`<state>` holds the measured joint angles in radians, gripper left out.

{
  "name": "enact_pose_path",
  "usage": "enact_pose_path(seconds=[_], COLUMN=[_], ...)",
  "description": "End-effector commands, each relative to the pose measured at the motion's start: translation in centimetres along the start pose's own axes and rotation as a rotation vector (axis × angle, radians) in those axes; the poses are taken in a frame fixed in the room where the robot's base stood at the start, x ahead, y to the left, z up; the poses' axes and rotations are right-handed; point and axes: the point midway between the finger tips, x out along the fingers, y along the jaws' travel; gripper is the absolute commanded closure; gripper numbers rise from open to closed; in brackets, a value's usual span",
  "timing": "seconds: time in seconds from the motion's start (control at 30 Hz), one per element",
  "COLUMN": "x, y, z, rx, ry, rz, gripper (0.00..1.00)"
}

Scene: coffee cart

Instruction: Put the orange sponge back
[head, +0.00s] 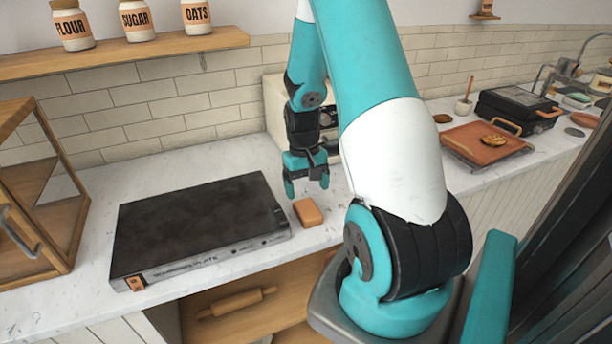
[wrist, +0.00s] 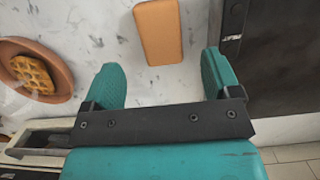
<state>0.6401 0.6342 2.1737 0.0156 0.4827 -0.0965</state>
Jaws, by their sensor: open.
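The orange sponge (head: 308,212) lies flat on the white marble counter, just right of the black griddle plate in the head view. In the wrist view the sponge (wrist: 158,32) lies beyond my fingertips, closer to the right finger, with bare counter around it. My gripper (head: 307,186) points down above the counter, a little behind the sponge in the head view. Its teal fingers (wrist: 165,75) are spread apart with nothing between them. The gripper is open and apart from the sponge.
The black griddle plate (head: 200,222) is close to the sponge's left. A waffle (wrist: 33,74) on a terracotta plate (wrist: 62,75) shows at the wrist view's left. A wooden-framed case (head: 62,190) stands at far left. A rolling pin (head: 237,302) lies on a shelf below.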

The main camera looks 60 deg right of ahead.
Motion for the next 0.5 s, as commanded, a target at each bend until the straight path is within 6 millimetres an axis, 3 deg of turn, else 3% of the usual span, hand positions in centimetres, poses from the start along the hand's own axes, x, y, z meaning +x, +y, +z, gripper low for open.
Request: enact_pose_path(seconds=[0.2,0.43,0.5], x=[-3.4,-4.5,-4.9], y=[0.0,-0.1,-0.9], z=[-0.1,0.0,0.1], rx=[0.000,-0.001,-0.023], ry=[0.003,-0.001,0.006], rz=[0.001,0.000,-0.004], gripper=[0.17,0.17,0.17])
